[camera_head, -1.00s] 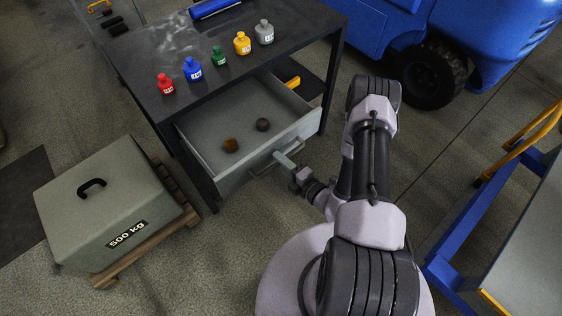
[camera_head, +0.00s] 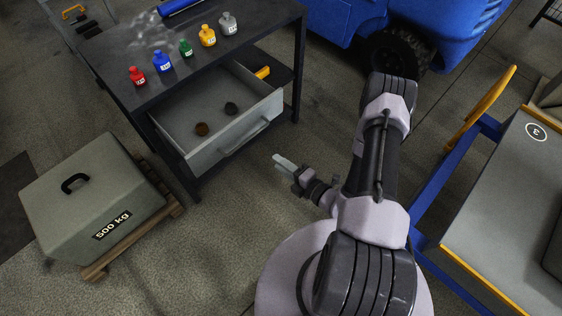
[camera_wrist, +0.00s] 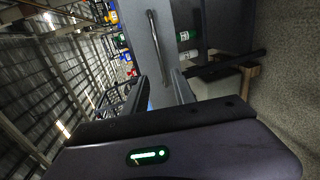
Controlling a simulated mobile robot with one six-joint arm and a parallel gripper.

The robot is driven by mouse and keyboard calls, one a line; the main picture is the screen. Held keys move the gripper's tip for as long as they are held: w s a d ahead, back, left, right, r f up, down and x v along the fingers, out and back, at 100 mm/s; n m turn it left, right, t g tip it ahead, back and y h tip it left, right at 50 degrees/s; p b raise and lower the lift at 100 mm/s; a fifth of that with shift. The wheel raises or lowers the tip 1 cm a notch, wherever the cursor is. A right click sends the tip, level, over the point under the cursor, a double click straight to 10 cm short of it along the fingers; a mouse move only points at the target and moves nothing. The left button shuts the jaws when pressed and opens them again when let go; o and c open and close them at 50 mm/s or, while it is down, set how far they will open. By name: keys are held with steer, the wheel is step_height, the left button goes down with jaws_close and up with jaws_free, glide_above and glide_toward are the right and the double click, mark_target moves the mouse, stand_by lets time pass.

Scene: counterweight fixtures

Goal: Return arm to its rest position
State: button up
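My gripper (camera_head: 281,161) is in the middle of the camera_head view, to the right of the drawer's front and apart from it, with empty floor around it. In the wrist view, the two grey fingers (camera_wrist: 158,90) stand apart with nothing held between them. My arm is bent, with its elbow raised towards the blue vehicle. The grey drawer (camera_head: 232,140) under the dark table hangs open, and its handle (camera_head: 247,137) is free. The handle also shows in the wrist view (camera_wrist: 158,45).
Two small dark round pieces lie in the drawer. Several coloured weight bottles stand on the table (camera_head: 110,60). A 500 kg block (camera_head: 90,205) rests on a pallet at left. A blue vehicle (camera_head: 470,30) is behind, and a blue-framed cart (camera_head: 500,215) is at right.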

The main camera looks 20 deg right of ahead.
steer(key=shift+r, duration=0.1)
steer(key=w+a+r+n+g+y, duration=0.1)
steer(key=a+r+n+g+y, duration=0.1)
steer(key=a+r+n+y, duration=0.35)
steer(key=w+a+r+n+g+y, duration=0.1)
steer(key=a+r+n+g+y, duration=0.15)
steer(key=r+n, duration=0.6)
steer(key=s+a+r+n+g, duration=0.7)
steer(key=a+r+n+g, duration=0.1)
steer(key=r+n, duration=0.35)
steer(key=s+r+n+g+h, duration=0.25)
steer(key=s+n+h, duration=0.25)
steer(key=s+n, duration=0.4)
steer(key=s+d+r+n+t+h, duration=0.1)
steer(key=d+r+n+t+h, duration=0.5)
steer(key=n, duration=0.5)
steer(key=shift+s+d+r+h+b, duration=0.25)
steer(key=shift+d+r+b, duration=0.2)
steer(key=shift+r, duration=0.5)
